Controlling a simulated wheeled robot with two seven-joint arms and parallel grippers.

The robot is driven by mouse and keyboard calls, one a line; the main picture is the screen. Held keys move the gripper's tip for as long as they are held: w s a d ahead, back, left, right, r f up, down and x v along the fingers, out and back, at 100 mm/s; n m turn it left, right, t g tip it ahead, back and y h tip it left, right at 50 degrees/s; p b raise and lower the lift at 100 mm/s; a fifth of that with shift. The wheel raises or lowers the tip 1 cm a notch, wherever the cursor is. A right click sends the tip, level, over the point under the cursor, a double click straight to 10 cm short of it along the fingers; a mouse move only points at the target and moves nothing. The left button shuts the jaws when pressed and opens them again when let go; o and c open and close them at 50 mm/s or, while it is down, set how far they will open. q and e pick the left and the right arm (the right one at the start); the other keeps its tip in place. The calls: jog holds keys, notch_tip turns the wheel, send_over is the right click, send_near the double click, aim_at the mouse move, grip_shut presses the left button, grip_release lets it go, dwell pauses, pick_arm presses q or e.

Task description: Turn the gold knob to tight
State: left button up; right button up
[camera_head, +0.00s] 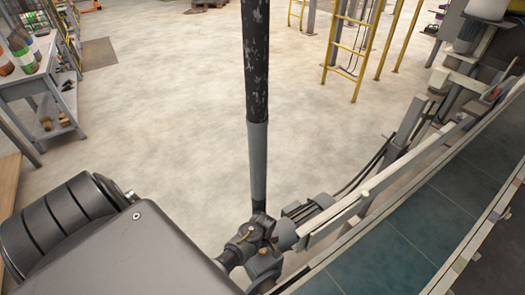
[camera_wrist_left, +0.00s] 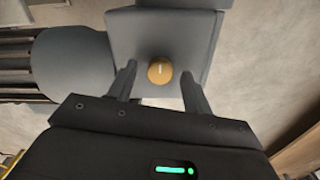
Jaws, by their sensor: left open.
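The gold knob (camera_wrist_left: 160,70) shows in the left wrist view as a small round disc with a short pale mark, nearly upright in the picture. It sits on the face of a grey box (camera_wrist_left: 192,30). My left gripper (camera_wrist_left: 159,68) is open, with one dark finger on each side of the knob. Gaps show between the knob and both fingers, and nothing is held. I cannot tell how far the fingertips are from the box face. In the head view I cannot make out the knob. My right gripper is in neither view.
A grey rounded housing (camera_wrist_left: 72,65) with dark ribs stands left of the box. In the head view a dark upright pole (camera_head: 257,110) rises mid-picture. A conveyor (camera_head: 400,225) runs along the right. A grey bench (camera_head: 45,75) is at far left. Open floor lies between.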

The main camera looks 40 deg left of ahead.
pick_arm(q)
jog(key=c, duration=1)
jog(key=shift+o, duration=0.2)
